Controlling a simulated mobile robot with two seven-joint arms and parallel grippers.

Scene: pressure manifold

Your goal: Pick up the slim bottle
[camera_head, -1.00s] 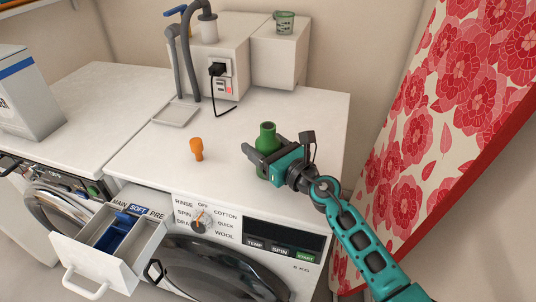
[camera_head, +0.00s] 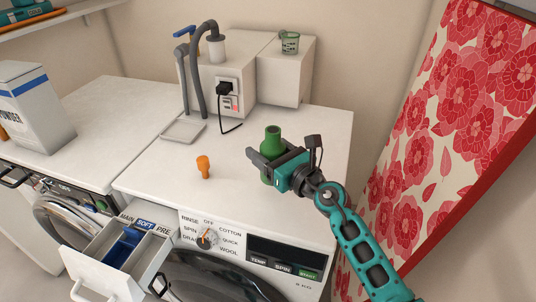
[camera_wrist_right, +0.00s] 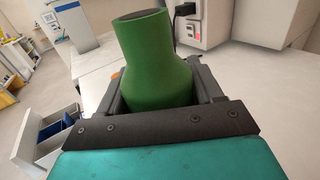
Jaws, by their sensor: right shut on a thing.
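The slim bottle (camera_head: 272,140) is green with a narrow neck and stands upright at the right part of the washing machine's white top. My right gripper (camera_head: 268,160) is shut around its body, one finger on each side. In the right wrist view the bottle (camera_wrist_right: 150,62) rises between the dark fingers, its neck tilted slightly in the picture. The bottle's base is mostly hidden by the gripper, so I cannot tell whether it touches the top. My left gripper is not in view.
An orange peg-like piece (camera_head: 203,166) stands left of the bottle. A shallow tray (camera_head: 183,131), a black plug with cord (camera_head: 224,89) and a measuring cup (camera_head: 289,42) are behind. The detergent drawer (camera_head: 118,262) is pulled open. A red floral board (camera_head: 440,130) stands at right.

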